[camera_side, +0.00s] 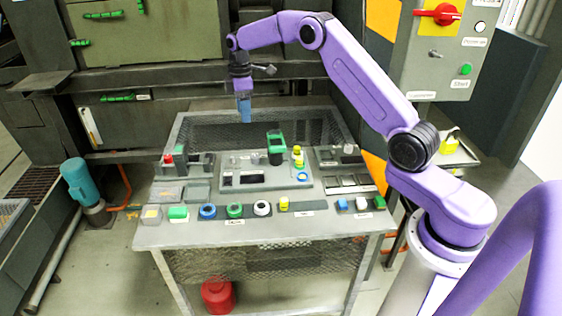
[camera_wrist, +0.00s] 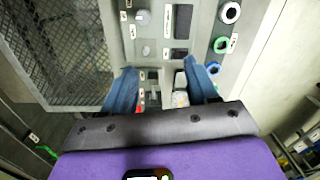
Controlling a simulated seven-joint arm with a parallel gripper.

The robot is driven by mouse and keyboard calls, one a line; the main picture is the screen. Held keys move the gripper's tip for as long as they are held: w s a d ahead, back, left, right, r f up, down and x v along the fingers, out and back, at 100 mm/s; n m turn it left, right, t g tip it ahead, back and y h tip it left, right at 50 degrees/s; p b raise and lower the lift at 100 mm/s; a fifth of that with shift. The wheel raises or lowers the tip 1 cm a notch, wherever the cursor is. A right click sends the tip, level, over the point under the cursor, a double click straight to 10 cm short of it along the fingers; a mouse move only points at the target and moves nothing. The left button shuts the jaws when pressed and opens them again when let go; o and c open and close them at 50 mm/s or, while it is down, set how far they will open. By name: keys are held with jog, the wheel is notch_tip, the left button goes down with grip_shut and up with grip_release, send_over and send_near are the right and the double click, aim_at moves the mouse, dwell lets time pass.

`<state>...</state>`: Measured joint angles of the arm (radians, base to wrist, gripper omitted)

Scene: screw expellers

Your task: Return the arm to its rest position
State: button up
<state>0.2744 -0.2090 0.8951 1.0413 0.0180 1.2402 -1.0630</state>
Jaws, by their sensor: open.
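My purple arm reaches in from the right in the side view. My gripper (camera_side: 244,108) hangs with its blue fingers pointing down, high above the back left part of the workbench (camera_side: 310,226). In the wrist view my gripper (camera_wrist: 162,88) shows two blue fingers spread apart with nothing between them. Below them lie the bench's grey fixtures, with a small red part (camera_wrist: 140,105) near the left finger. The gripper touches nothing that I can see.
A green-and-black part (camera_side: 275,148) stands upright on the central fixture. Several coloured rings and blocks line the bench's front edge, including a blue ring (camera_side: 208,211). A grey control box (camera_side: 440,50) with a red switch (camera_side: 438,14) stands at the back right. A teal motor (camera_side: 80,182) stands left.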

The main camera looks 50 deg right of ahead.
jog(key=s+a+r, duration=0.4)
jog(key=s+a, duration=0.4)
jog(key=s, duration=0.2)
jog(key=s+a+r, duration=0.4)
jog(key=s+a, duration=0.5)
jog(key=s, duration=0.2)
jog(key=s+d+f, duration=0.1)
jog(key=s+d, duration=0.1)
jog(key=s, duration=1)
jog(key=s+d+f+n, duration=0.1)
jog(key=s+d, duration=0.2)
jog(key=s, duration=1)
jog(key=shift+t, duration=0.3)
jog(key=shift+s+d, duration=0.1)
